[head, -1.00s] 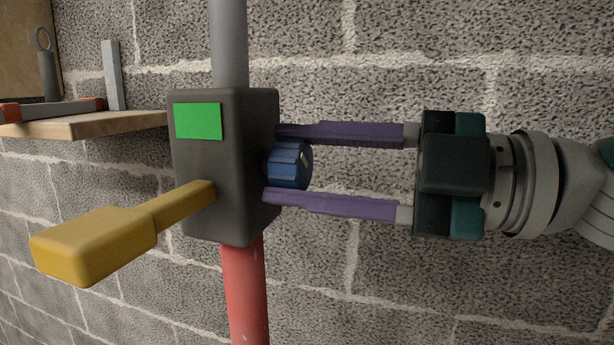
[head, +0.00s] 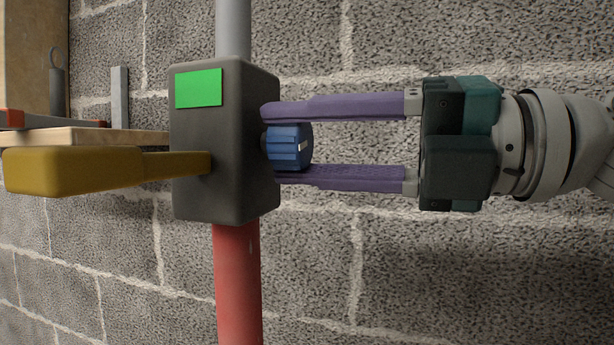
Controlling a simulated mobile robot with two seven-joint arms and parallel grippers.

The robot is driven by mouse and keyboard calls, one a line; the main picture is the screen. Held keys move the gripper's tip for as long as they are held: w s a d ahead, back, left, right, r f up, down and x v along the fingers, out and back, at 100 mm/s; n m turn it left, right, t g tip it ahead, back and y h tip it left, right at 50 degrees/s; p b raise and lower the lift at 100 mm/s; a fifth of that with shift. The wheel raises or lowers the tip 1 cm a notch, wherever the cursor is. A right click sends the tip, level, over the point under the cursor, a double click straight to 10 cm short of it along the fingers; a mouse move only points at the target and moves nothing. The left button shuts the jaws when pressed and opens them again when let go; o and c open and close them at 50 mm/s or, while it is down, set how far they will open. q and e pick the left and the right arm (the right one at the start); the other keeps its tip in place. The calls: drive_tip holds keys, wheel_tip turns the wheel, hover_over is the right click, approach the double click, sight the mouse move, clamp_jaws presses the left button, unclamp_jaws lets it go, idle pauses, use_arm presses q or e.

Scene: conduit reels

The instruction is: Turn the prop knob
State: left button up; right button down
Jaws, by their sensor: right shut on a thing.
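The blue ribbed prop knob (head: 289,149) sits on the right side of a dark grey box (head: 215,195), with a pale mark on its face. My right gripper (head: 285,143) comes in from the right with its two purple fingers above and below the knob, shut on it. The box carries a green label (head: 199,88) and a yellow lever (head: 75,171) that points left, about level. A grey pole (head: 233,28) rises from the box and a red pole (head: 237,285) runs down from it. My left gripper is not in view.
A wooden shelf (head: 85,139) at the left, partly behind the yellow lever, holds an upright grey bar (head: 120,97), a dark weight-like piece with a ring (head: 57,85) and a red-ended piece. A block wall (head: 480,280) lies behind; the lower right is clear.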

drive_tip(key=n+b, duration=0.2)
drive_tip(key=b, duration=0.1)
drive_tip(key=n+b, duration=0.6)
drive_tip(key=shift+w+f, duration=0.1)
drive_tip(key=shift+f, duration=0.2)
use_arm(q)
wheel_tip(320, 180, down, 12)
drive_tip(key=b, duration=0.2)
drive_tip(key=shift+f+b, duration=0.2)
drive_tip(key=shift+b, duration=0.15)
use_arm(e)
drive_tip(key=shift+r+n, duration=0.2)
drive_tip(key=shift+n, duration=1.1)
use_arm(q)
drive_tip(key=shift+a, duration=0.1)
use_arm(e)
drive_tip(key=shift+c, duration=1.7)
unclamp_jaws()
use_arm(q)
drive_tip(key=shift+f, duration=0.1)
use_arm(e)
drive_tip(key=shift+d, duration=0.2)
